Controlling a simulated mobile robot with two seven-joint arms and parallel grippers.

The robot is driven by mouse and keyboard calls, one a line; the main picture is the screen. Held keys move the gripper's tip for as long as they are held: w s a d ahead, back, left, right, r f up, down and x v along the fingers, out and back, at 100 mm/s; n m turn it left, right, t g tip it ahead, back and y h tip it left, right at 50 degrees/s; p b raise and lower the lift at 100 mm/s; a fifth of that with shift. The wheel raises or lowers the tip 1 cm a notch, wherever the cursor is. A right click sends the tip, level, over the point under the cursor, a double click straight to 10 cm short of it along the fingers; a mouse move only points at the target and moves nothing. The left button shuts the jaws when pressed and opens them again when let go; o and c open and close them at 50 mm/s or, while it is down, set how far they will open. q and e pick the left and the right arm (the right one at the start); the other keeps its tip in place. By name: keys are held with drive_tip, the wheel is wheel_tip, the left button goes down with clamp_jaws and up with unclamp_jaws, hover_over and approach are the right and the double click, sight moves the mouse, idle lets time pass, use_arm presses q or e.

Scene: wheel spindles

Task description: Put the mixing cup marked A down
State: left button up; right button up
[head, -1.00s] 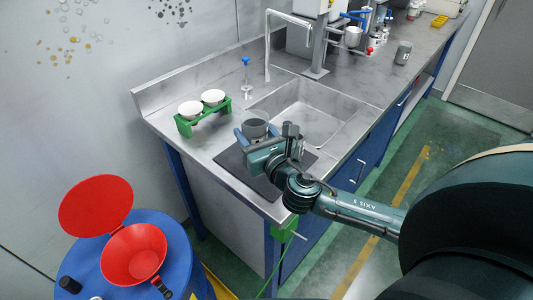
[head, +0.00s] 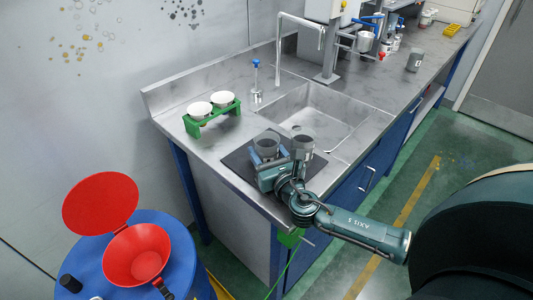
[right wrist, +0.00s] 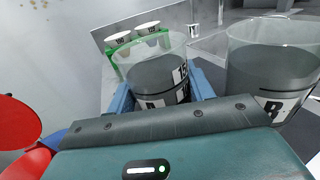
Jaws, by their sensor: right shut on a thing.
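My right gripper (head: 267,156) is shut on a clear mixing cup (head: 266,142) with dark grey contents, held upright over the dark mat (head: 236,163) beside the sink. In the right wrist view the held cup (right wrist: 160,72) sits between the blue fingers, with a partly hidden label that seems to read A. I cannot tell whether its base touches the mat. A second cup (head: 303,144), marked B in the right wrist view (right wrist: 268,75), stands just to its right, apart from it. My left gripper is not in view.
A green stand (head: 212,118) with two white cups is left of the sink (head: 318,112). A blue-topped fitting (head: 256,80) and tap are behind. Another grey cup (head: 414,60) stands far along the counter.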

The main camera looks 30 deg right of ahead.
drive_tip(key=shift+f, duration=0.1)
drive_tip(key=o, duration=1)
